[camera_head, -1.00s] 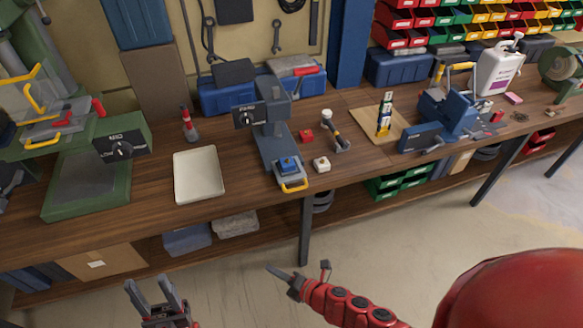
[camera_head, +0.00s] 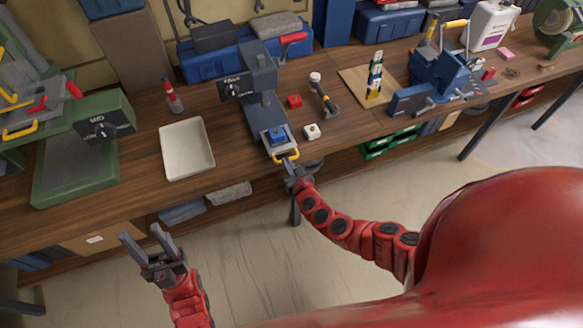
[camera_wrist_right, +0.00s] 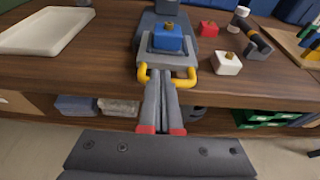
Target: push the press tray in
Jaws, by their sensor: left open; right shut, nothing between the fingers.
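The press (camera_head: 255,95) is a grey machine with a dial and a red-handled lever, standing on the bench. Its tray (camera_head: 276,141) sticks out at the front and carries a blue block with a brass knob (camera_head: 277,131). A yellow handle (camera_head: 286,157) is on the tray's front; the tray also shows in the right wrist view (camera_wrist_right: 184,59). My right gripper (camera_head: 290,166) is shut and empty, its fingertips at the handle, between its two ends in the right wrist view (camera_wrist_right: 161,75). I cannot tell if they touch. My left gripper (camera_head: 146,240) is open and empty in front of the bench.
An off-white tray (camera_head: 187,169) lies left of the press. A white block (camera_head: 312,131) and a red block (camera_head: 294,101) stand to its right, near a small hammer-like tool (camera_head: 325,95). A green machine (camera_head: 85,150) stands at the far left.

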